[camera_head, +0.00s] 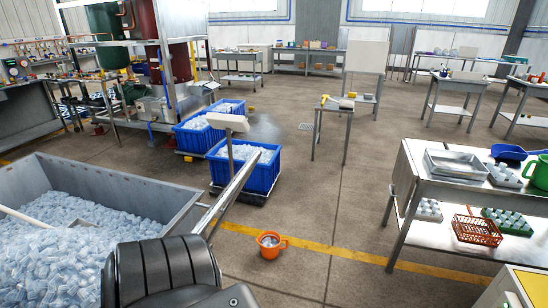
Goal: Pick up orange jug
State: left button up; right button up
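An orange jug (271,246) stands upright on the concrete floor, on or beside the yellow floor line, at the lower middle of the head view. Neither of my grippers shows in this view, and nothing is touching the jug.
Blue crates (262,178) of ice stand behind the jug. A steel table (440,185) with trays is at the right. Floor around the jug's right side is clear.

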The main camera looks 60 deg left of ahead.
aim_at(269, 241)
jog(key=u, duration=0.6)
jog(key=i, duration=0.95)
jog(key=u, duration=1.45)
jog(key=i, duration=0.5)
jog(key=u, duration=0.4)
